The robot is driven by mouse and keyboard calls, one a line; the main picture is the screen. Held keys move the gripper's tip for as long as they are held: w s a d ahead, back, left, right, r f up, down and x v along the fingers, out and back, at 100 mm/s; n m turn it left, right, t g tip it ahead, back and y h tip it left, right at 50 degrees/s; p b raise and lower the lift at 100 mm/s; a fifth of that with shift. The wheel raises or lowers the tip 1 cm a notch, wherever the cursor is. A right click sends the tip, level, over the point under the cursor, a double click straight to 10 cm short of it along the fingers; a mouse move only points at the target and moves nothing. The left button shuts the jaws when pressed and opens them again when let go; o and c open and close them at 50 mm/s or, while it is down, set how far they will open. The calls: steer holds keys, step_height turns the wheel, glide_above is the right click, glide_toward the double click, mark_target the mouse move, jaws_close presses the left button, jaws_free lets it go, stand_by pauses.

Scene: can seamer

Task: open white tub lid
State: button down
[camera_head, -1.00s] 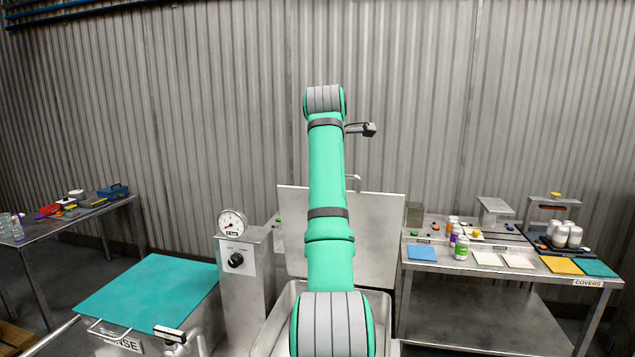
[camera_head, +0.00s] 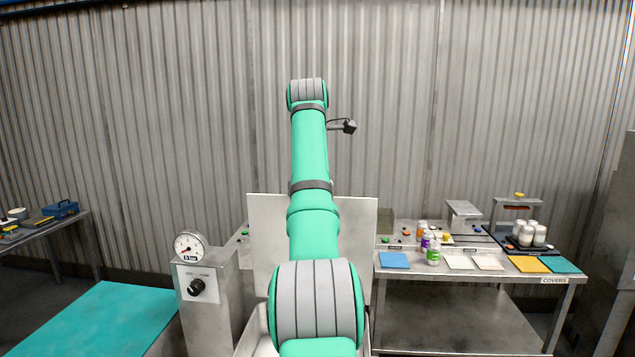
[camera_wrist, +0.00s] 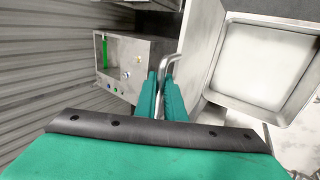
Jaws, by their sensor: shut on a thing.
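The tub lid (camera_head: 358,225) is a pale flat panel standing upright behind my arm in the head view. In the wrist view the lid (camera_wrist: 204,28) shows as a steep plate along the left side of the open tub (camera_wrist: 222,60). The tub's rim also shows low in the head view (camera_head: 252,335), mostly hidden by my arm. My gripper (camera_wrist: 161,82) has its teal fingers shut on the bent metal lid handle (camera_wrist: 170,62) at the lid's edge. The gripper and the handle are hidden in the head view.
A gauge post (camera_head: 208,305) with a knob stands left of the tub, beside a teal-topped unit (camera_head: 105,320). A table (camera_head: 460,272) with bottles, coloured covers and white cans stands right. A steel box (camera_wrist: 137,62) with a green strip is near my gripper in the wrist view.

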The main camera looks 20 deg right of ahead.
steer(key=shift+a, duration=0.1)
steer(key=c, duration=1.8)
jaws_free()
steer(key=shift+a, duration=0.2)
steer(key=shift+c, duration=0.2)
steer(key=shift+w+a, duration=0.1)
steer(key=shift+a, duration=0.15)
steer(key=shift+a+r, duration=0.2)
steer(key=shift+r, duration=0.15)
steer(key=v, duration=1)
steer(key=shift+s+d+r, duration=0.15)
steer(key=shift+s, duration=0.15)
